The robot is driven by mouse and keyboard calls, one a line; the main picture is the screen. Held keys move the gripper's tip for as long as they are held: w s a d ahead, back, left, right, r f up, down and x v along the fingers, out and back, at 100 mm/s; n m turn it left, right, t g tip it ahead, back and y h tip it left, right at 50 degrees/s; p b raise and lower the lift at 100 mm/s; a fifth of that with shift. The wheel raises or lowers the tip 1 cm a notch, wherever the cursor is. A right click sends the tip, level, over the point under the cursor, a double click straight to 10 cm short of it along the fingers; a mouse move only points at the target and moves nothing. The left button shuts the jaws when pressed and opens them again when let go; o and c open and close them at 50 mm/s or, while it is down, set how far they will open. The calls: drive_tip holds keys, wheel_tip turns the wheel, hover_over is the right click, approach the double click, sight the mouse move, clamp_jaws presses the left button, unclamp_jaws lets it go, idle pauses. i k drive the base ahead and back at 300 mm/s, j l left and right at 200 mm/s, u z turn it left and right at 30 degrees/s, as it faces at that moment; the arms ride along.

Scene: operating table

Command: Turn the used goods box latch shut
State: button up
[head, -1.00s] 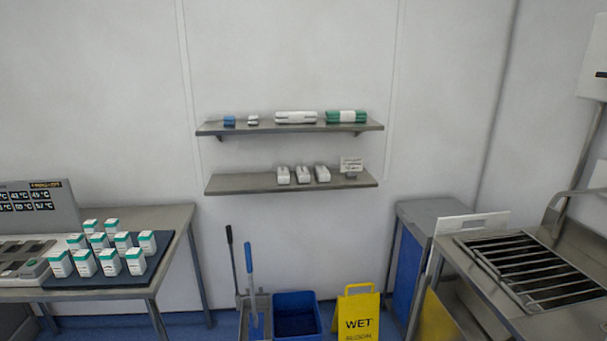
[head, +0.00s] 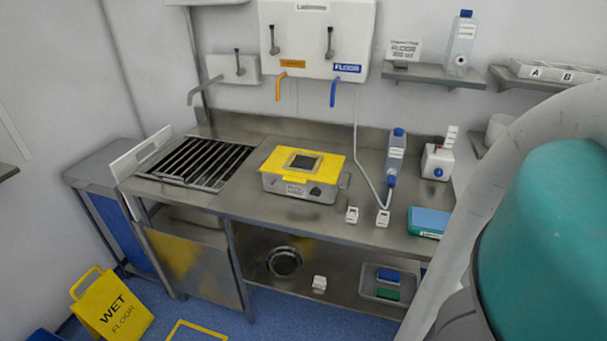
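A grey box with a yellow lid (head: 276,161), which looks like the used goods box, sits on the steel counter in the head view. Its lid lies down on the box and has a dark square window in the top. The front has a white label and a small dark part (head: 315,191) that may be the latch. It is too small to tell which way that part is turned. A grey handle shows at the box's right side. Part of my arm fills the right edge of the view. My gripper is not in view.
The steel counter (head: 350,225) has a drain grate (head: 197,162) on the left. A yellow wet floor sign (head: 112,308) stands at lower left.

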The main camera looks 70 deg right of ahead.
sight(316, 191)
drive_tip(key=i+j+z, duration=0.1)
drive_tip(key=z, duration=0.25)
drive_tip(key=i+j+z, duration=0.15)
drive_tip(key=z, duration=0.2)
drive_tip(key=i+j+z, duration=0.15)
drive_tip(key=z, duration=0.2)
